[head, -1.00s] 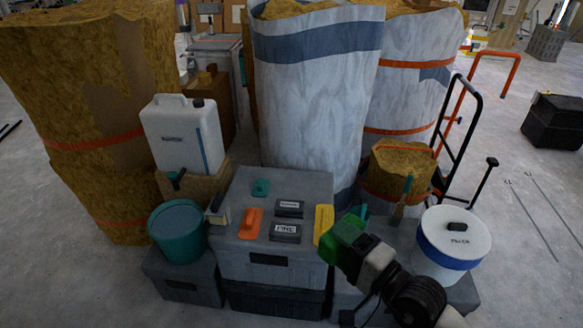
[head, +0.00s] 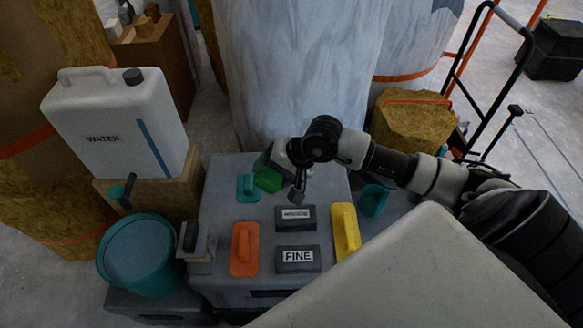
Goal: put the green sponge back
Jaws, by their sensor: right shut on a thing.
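The green sponge (head: 268,180) is held above the far part of the grey box lid (head: 222,205), close to the teal float (head: 246,189). My right gripper (head: 281,181) is shut on it; its arm reaches in from the right. The gripper hides part of the sponge, and I cannot tell how high above the lid it is. My left gripper is not in view.
On the lid are an orange float (head: 244,250), a yellow float (head: 345,232), a dark block marked FINE (head: 298,258) and another labelled block (head: 295,218). A teal bucket (head: 137,252) and white water can (head: 118,125) stand left. Wrapped rolls (head: 297,75) stand behind.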

